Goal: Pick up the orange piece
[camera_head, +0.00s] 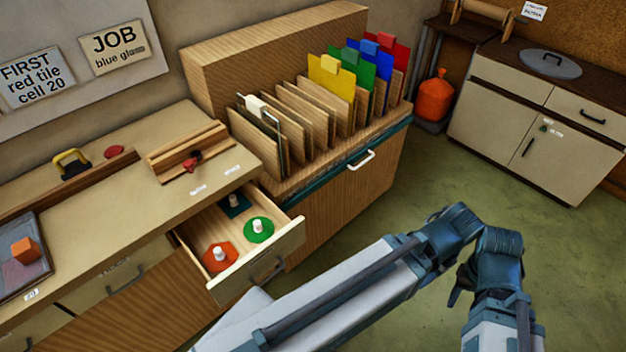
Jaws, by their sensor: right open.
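An orange many-sided flat piece (220,257) with a white knob lies in the open drawer (290,240), near its front left. A green round piece (259,230) with a white knob lies to its right, and a dark teal square piece (234,206) lies behind. My right gripper (460,284) is at the lower right, over the floor, well apart from the drawer. It is open, and no piece shows in it. Its fingertips are small and dark. My left gripper is out of view.
A rack with upright panels (330,85), blue, green, yellow and red among them, stands behind the drawer. A yellow-handled tool (72,162) and a wooden fixture (190,152) are on the bench.

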